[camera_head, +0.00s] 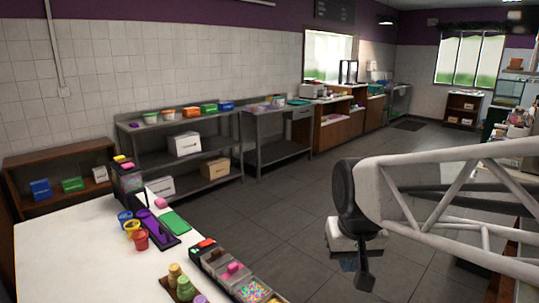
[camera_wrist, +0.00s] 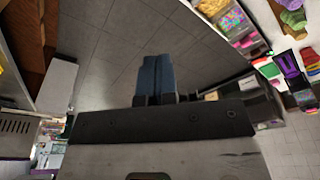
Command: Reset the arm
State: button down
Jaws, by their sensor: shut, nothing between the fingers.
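My gripper (camera_head: 358,268) hangs to the right of the white table in the head view, over the grey tiled floor and clear of the table. The wrist view shows its two blue-grey fingers (camera_wrist: 161,75) side by side and pressed together, with nothing between them. In the head view the fingers are small and dark, partly hidden by my own wrist. My arm reaches in from the right edge.
The white table (camera_head: 60,255) at lower left carries a topping tray (camera_head: 225,268), colored cups (camera_head: 132,228) and a green board (camera_head: 175,221). Metal shelves (camera_head: 185,122) line the tiled wall. The floor (camera_head: 290,215) between is clear.

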jog(key=s+d+f, duration=0.3)
jog(key=s, duration=0.7)
jog(key=shift+s+d+m, duration=0.3)
